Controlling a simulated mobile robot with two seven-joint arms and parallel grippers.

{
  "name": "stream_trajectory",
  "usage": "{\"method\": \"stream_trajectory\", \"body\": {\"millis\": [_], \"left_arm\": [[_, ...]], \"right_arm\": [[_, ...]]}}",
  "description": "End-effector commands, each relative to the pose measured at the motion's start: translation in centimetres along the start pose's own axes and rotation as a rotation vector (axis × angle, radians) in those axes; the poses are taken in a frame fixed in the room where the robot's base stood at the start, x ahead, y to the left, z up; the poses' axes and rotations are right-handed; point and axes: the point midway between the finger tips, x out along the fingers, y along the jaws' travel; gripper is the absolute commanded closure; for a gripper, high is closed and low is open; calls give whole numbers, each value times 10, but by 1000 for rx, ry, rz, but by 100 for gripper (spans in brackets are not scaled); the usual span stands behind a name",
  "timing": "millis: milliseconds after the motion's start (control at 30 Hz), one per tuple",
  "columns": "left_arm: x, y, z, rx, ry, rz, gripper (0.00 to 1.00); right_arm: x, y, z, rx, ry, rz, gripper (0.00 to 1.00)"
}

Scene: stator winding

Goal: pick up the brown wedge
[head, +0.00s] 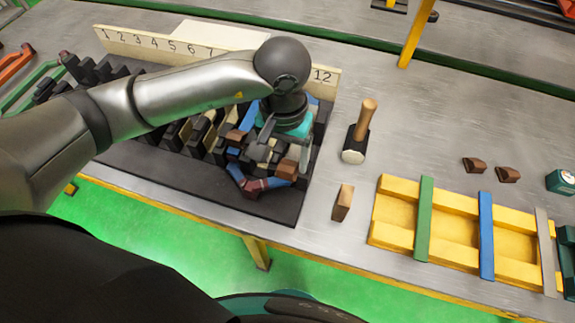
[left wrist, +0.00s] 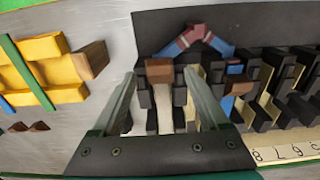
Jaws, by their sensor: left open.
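A brown wedge-like block (head: 286,168) sits at the near right end of the black slotted stator fixture (head: 200,175). In the left wrist view this brown block (left wrist: 159,70) stands at the top of a dark slot piece, between my finger lines. My left gripper (head: 286,147) is open above the fixture's right end, its fingers (left wrist: 160,76) spread on either side of the block; contact cannot be told. Two dark brown wedges (head: 474,165) (head: 507,174) lie apart on the table at the right. My right gripper is not in view.
A wooden block (head: 343,203) and a mallet (head: 361,133) stand right of the fixture. A yellow tray (head: 400,187) with green and blue bars lies farther right. A numbered board (head: 140,42) runs behind the fixture. Red-blue coil pieces (head: 258,184) lie near my gripper.

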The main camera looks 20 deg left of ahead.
Motion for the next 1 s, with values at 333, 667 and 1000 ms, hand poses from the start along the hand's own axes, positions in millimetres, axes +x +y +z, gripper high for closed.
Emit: {"method": "stream_trajectory", "body": {"millis": [333,667,1000], "left_arm": [[40,2,0,1,-2,1,22],[40,2,-1,1,-1,1,35],[40,2,-1,0,-1,1,73]], "right_arm": [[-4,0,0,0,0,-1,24],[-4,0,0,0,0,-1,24],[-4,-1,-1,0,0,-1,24]]}}
